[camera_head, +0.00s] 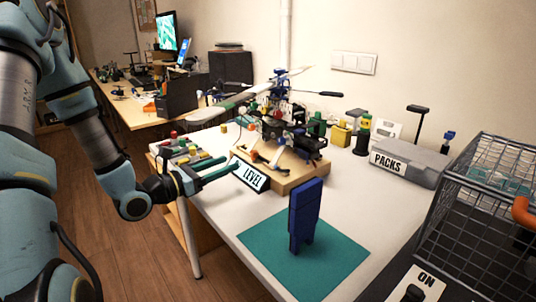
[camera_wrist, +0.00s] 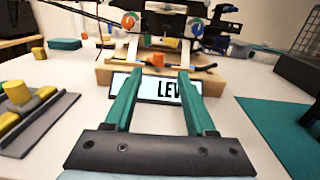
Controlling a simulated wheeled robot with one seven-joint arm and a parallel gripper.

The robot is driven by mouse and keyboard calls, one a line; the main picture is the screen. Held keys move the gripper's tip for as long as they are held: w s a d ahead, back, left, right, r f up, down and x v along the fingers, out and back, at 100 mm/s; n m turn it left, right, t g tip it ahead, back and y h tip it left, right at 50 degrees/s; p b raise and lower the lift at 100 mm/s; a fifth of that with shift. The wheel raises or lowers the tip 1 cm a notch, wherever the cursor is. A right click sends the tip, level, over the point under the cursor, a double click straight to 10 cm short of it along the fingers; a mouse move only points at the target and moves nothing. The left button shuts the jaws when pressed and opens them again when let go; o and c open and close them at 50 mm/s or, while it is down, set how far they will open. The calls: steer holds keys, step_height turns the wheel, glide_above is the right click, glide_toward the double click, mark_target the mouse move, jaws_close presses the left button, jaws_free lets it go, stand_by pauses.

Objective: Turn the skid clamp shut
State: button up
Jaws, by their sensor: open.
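A model helicopter (camera_head: 280,108) stands with its skids on a wooden block (camera_head: 292,183); the block also shows in the wrist view (camera_wrist: 106,76). What looks like the skid clamp is a small orange piece (camera_wrist: 158,60) with a thin dark bar at the block's front; the orange piece also shows in the head view (camera_head: 254,155). I cannot tell the clamp's exact angle. My gripper (camera_head: 234,166) is open and empty, its two teal fingers (camera_wrist: 157,77) pointing at the block from the front. The fingers appear apart from the clamp, in front of the LEVEL sign (camera_head: 250,176).
A grey tray of coloured blocks (camera_head: 186,150) lies left of my gripper. A dark blue upright piece (camera_head: 305,215) stands on a teal mat (camera_head: 342,258) at the right. A PACKS box (camera_head: 408,162) and a wire basket (camera_head: 480,190) are farther right.

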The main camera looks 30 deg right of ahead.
mark_target(254, 151)
steer(key=p+x, duration=0.1)
steer(key=x, duration=0.9)
steer(key=shift+w+d+p, duration=0.1)
steer(key=shift+d+p, duration=0.2)
steer(key=shift+d, duration=0.05)
jaws_close()
